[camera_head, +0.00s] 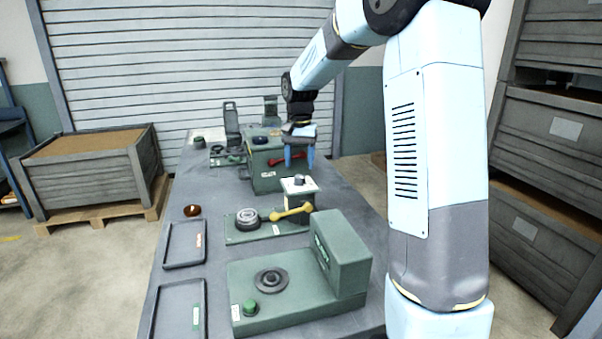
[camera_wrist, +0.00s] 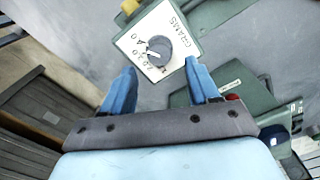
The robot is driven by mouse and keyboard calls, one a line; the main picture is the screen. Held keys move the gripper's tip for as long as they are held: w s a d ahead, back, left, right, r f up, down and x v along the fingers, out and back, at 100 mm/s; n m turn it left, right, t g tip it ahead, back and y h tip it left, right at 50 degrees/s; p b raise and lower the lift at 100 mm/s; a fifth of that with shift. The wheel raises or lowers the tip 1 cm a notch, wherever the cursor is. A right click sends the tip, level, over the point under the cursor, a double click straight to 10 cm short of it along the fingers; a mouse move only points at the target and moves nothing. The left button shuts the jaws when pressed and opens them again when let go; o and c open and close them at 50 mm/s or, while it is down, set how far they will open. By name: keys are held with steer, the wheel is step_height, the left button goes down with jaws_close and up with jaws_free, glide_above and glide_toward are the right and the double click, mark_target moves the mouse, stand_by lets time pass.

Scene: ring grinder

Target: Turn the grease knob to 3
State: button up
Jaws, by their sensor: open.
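The grease knob (camera_wrist: 159,50) is a round grey knob on a white dial plate (camera_wrist: 140,35) marked GRAMS. A white pointer mark shows on the knob's left side in the wrist view; the small numbers beside it are too blurred to read surely. In the head view the knob (camera_head: 299,180) tops a small white-topped box (camera_head: 300,190) on the bench. My gripper (camera_head: 299,163) is open and empty, pointing down above the knob, apart from it. In the wrist view my gripper (camera_wrist: 160,68) has its blue fingertips spread, with the knob just beyond the gap between them.
A yellow lever (camera_head: 291,212) and a green base with a round dial (camera_head: 247,218) stand beside the box. A larger green machine (camera_head: 340,250) is nearer. A green unit with a red handle (camera_head: 288,159) is behind. Trays (camera_head: 166,262) lie on the left of the bench (camera_head: 215,200).

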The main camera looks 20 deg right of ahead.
mark_target(300, 176)
steer(key=shift+f, duration=2.15)
steer(key=shift+c, duration=0.4)
steer(key=c, duration=0.9)
steer(key=shift+d, duration=0.15)
steer(key=shift+c, duration=0.3)
